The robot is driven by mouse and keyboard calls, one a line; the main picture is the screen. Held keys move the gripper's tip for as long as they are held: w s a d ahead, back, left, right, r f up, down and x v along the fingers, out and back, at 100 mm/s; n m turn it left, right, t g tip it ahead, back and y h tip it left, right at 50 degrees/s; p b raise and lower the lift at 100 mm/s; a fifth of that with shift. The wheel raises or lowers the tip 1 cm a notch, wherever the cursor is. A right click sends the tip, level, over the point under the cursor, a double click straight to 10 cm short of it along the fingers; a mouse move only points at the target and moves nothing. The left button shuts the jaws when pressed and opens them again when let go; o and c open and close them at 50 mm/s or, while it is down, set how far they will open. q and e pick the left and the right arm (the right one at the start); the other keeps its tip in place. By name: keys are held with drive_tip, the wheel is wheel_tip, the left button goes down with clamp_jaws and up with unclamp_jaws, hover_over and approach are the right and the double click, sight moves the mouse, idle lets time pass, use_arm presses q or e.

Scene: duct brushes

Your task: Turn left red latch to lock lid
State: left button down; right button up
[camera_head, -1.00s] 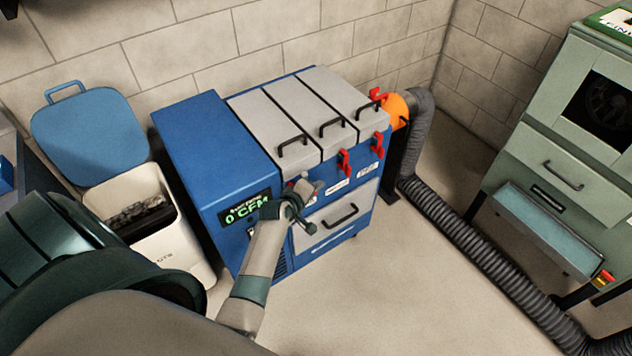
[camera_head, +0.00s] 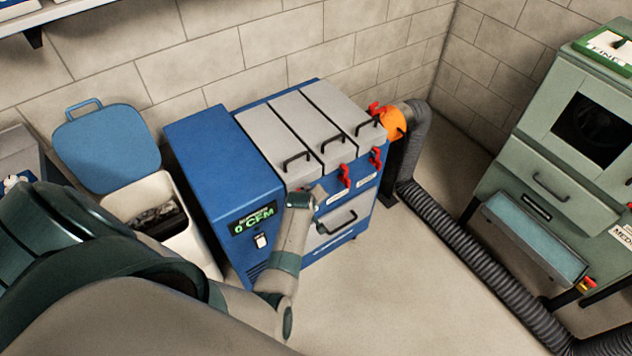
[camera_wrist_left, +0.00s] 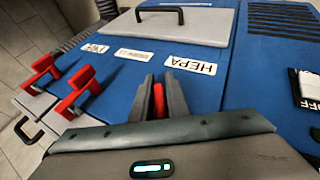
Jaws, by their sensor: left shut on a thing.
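The blue filter machine (camera_head: 215,165) stands against the wall, with pale lid panels (camera_head: 268,140) on top. My left gripper (camera_head: 316,193) is at its front, below the leftmost lid handle. In the left wrist view my left gripper (camera_wrist_left: 159,94) is shut on the left red latch (camera_wrist_left: 158,101), beside the HEPA label (camera_wrist_left: 190,64). In the head view that latch is hidden by the hand. The middle red latch (camera_head: 344,177) and the right red latch (camera_head: 376,157) are free; both also show at the left of the wrist view. My right gripper is not in view.
A white bin (camera_head: 140,196) with a blue lid stands left of the machine. An orange duct fitting (camera_head: 392,122) and a grey corrugated hose (camera_head: 450,215) are on its right. A green cabinet (camera_head: 535,165) stands far right. The floor in front is clear.

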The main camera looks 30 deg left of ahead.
use_arm(q)
drive_tip(key=shift+s+a+f+m+g+y, duration=0.15)
drive_tip(key=shift+s+g+y, duration=0.15)
drive_tip(key=shift+g, duration=0.55)
drive_tip(key=shift+s+f+m+g+y, duration=0.1)
drive_tip(key=shift+s+m+g+y, duration=0.15)
drive_tip(key=shift+g, duration=0.65)
drive_tip(key=shift+s+a+f+m+g+y, duration=0.1)
drive_tip(key=shift+s+g+y, duration=0.2)
drive_tip(key=shift+g, duration=0.55)
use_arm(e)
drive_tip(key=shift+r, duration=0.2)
use_arm(q)
drive_tip(key=c, duration=1.8)
unclamp_jaws()
drive_tip(key=shift+w, duration=0.1)
drive_tip(key=shift+c, duration=0.2)
drive_tip(key=shift+r, duration=0.1)
drive_tip(key=shift+r, duration=0.1)
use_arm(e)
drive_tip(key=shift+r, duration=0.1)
